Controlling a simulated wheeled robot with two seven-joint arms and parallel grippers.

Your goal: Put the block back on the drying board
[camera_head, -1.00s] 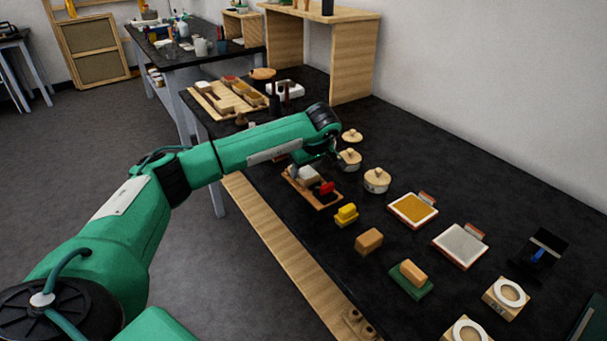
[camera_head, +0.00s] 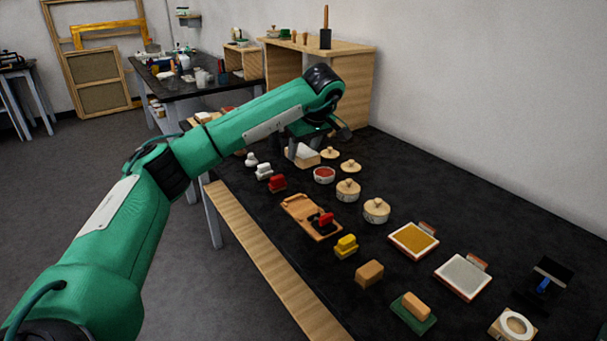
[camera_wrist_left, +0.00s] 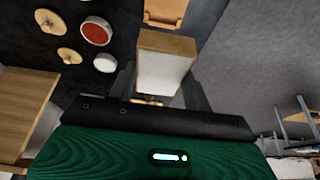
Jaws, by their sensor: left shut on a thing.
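A block (camera_head: 303,154) with a pale whitish face and wooden edges is held by my left gripper (camera_head: 308,136). In the left wrist view the block (camera_wrist_left: 165,65) sits between the fingers, which are shut on it. It seems to be held above the black table, but the exact height is hard to tell. A pale wooden board (camera_head: 206,118) at the far left end of the table is mostly hidden behind my left arm. I cannot tell for sure that it is the drying board. My right gripper is not in view.
A brown wooden tray (camera_head: 297,207) holds a red-and-black tool at its near end. Lidded pots (camera_head: 376,210), an open red pot (camera_head: 324,175) and small coloured blocks (camera_head: 345,246) stand around it. A wooden shelf unit (camera_head: 355,85) rises at the back.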

